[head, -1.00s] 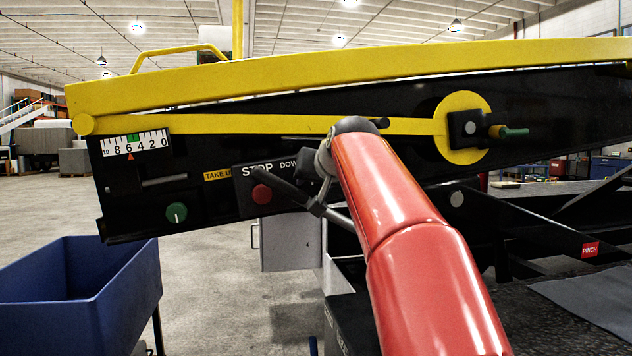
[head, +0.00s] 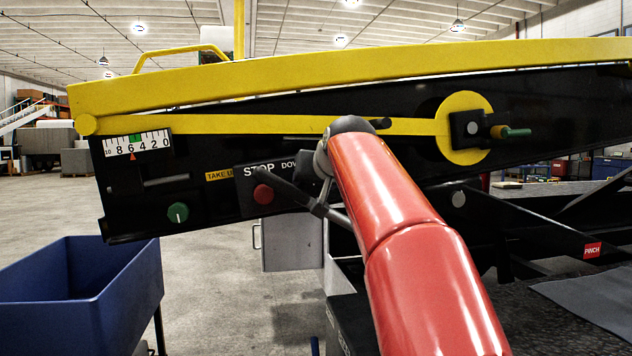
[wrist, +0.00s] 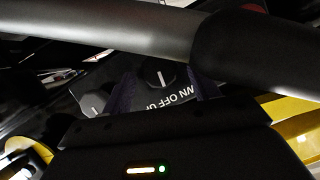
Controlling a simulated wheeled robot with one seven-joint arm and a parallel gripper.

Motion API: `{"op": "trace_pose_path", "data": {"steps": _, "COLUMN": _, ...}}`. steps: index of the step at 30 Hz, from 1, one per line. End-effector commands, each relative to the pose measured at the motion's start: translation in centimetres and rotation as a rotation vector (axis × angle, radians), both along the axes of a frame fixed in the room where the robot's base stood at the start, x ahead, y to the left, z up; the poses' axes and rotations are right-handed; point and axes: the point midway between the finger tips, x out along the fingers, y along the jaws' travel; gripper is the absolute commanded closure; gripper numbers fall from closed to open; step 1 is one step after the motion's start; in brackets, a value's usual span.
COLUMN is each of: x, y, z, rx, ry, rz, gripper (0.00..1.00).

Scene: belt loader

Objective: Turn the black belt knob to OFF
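In the wrist view a black knob (wrist: 159,77) with a white pointer line sits between the two dark fingers of my gripper (wrist: 162,84). The fingers are apart, with a gap visible on either side of the knob; I cannot tell how deep they reach around it. Upside-down lettering with DOWN, OFF and UP lies just below the knob in that view, partly cut by the gripper. The pointer line runs nearly upright there, its exact setting unclear.
The red STOP button (head: 263,194) and green knob (head: 177,212) are on the black side panel (head: 225,150). A second, greyer knob (wrist: 92,105) is left of the fingers. A blue bin (head: 80,300) stands front left. A yellow crank disc (head: 462,150) is at right.

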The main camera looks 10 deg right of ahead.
Motion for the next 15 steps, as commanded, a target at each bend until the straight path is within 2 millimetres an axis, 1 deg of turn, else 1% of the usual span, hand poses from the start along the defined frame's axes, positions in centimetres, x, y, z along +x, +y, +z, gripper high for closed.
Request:
{"op": "trace_pose_path", "data": {"steps": 5, "x": -0.1, "y": 0.0, "z": 0.1, "rx": 0.0, "ry": -0.001, "rz": 0.0, "gripper": 0.4}}
{"op": "trace_pose_path", "data": {"steps": 8, "x": -0.8, "y": 0.0, "z": 0.3, "rx": 0.0, "ry": -0.001, "rz": 0.001, "gripper": 0.4}}
{"op": "trace_pose_path", "data": {"steps": 15, "x": -4.6, "y": -0.2, "z": 1.8, "rx": 0.001, "ry": -0.002, "rz": 0.002, "gripper": 0.4}}
